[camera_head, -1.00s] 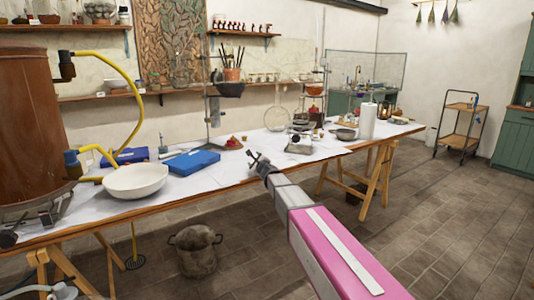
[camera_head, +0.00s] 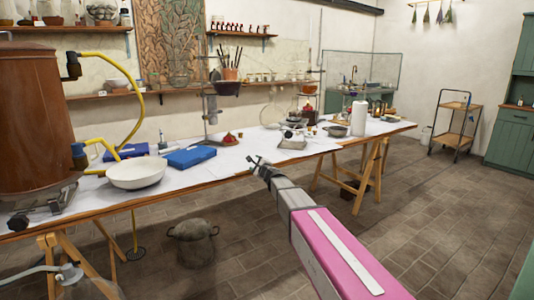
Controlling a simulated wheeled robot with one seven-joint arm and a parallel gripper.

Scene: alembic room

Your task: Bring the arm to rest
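My arm reaches in from the bottom right, with a pink link and grey links beyond it. My gripper (camera_head: 254,160) is at its far end, in front of the table's front edge in the picture. Its two dark fingers look spread apart, and I see nothing between them. The long table (camera_head: 230,175) has a white cover and wooden trestle legs. Whether the gripper is over the table or short of it is hard to tell.
A white bowl (camera_head: 136,174), a blue case (camera_head: 190,157) and a copper vessel (camera_head: 30,120) stand on the table's left part. A metal pot (camera_head: 192,243) is on the floor below. The tiled floor at right is open, up to a wheeled cart (camera_head: 455,125).

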